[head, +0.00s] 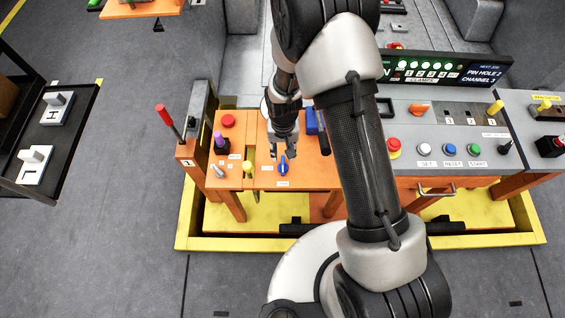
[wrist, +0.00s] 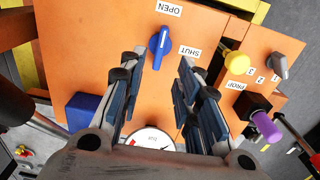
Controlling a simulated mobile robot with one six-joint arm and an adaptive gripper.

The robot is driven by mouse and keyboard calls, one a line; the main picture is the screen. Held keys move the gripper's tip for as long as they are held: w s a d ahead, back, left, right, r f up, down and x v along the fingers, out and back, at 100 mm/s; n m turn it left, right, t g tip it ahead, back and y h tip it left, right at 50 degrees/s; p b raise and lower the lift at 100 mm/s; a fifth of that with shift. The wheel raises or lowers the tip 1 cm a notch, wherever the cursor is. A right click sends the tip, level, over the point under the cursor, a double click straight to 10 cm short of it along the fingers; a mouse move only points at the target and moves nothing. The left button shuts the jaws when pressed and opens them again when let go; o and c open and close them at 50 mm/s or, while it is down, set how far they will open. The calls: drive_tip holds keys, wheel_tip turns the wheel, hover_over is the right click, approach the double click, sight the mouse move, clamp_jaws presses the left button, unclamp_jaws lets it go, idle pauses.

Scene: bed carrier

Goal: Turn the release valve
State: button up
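The release valve appears to be a blue knob (wrist: 159,48) with a white line, on an orange panel between an OPEN label (wrist: 169,9) and a SHUT label (wrist: 189,50). Its long side runs roughly up and down in the wrist view, one end towards OPEN. It also shows as the blue knob (head: 283,169) in the head view. My gripper (wrist: 161,62) is open and empty, its fingers spread to either side of the knob in the picture. In the head view my gripper (head: 283,155) hangs just behind the knob; I cannot tell the exact height gap.
A yellow knob (wrist: 237,62), a grey lever (wrist: 279,65) and a purple-topped control (wrist: 266,126) stand right of the valve. A round gauge (wrist: 152,138) and a blue block (wrist: 88,112) lie nearer the gripper base. A red-tipped lever (head: 168,121) stands at the panel's left.

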sight(283, 164)
wheel_tip(283, 164, down, 9)
drive_tip(key=shift+b, duration=1.05)
drive_tip(key=shift+c, duration=0.5)
clamp_jaws()
